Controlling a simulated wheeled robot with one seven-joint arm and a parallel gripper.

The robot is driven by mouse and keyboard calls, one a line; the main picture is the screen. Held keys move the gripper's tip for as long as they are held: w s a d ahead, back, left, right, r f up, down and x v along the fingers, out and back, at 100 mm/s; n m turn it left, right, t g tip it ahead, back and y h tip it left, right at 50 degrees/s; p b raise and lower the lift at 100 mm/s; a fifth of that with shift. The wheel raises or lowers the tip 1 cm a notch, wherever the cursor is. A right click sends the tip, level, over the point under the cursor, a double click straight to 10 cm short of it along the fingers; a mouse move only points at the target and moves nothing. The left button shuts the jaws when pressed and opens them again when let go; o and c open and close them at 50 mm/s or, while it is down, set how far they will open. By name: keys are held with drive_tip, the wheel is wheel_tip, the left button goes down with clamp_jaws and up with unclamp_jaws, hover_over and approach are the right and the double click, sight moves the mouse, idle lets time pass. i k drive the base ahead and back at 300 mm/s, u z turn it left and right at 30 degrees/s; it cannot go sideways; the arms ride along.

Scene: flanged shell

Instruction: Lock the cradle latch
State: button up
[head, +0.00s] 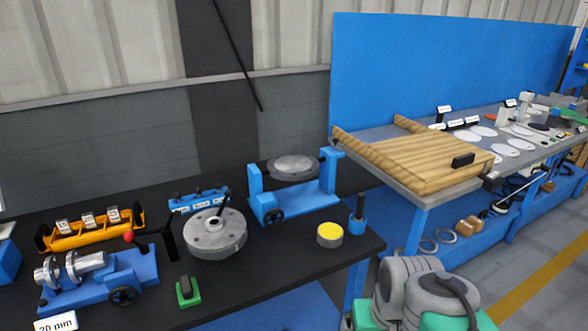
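Two blue fixtures could be the cradle, and I cannot tell which one has the latch. One blue cradle (320,201) has two upright posts with a round silver plate (293,167) between them and a black knob on its front. The other blue fixture (75,294), at the front left, carries a shiny flanged metal part (75,267). It has a black handwheel (123,295) in front and a red ball knob (128,237) near its back. The state of any latch is too small to tell. My gripper is not in view.
On the black table are a grey flanged disc (215,240) with a rod, an orange rack (95,233), a green block with a black top (187,291) and a yellow-topped cylinder (330,235). A wooden tray (430,160) stands right. My grey arm links fill the bottom right.

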sight(336, 141)
drive_tip(key=z, duration=0.45)
drive_tip(key=k, duration=1.15)
drive_tip(key=z, duration=1)
drive_tip(key=i, duration=1.95)
drive_tip(key=u, duration=1)
drive_tip(key=i, duration=0.8)
drive_tip(key=u, duration=0.95)
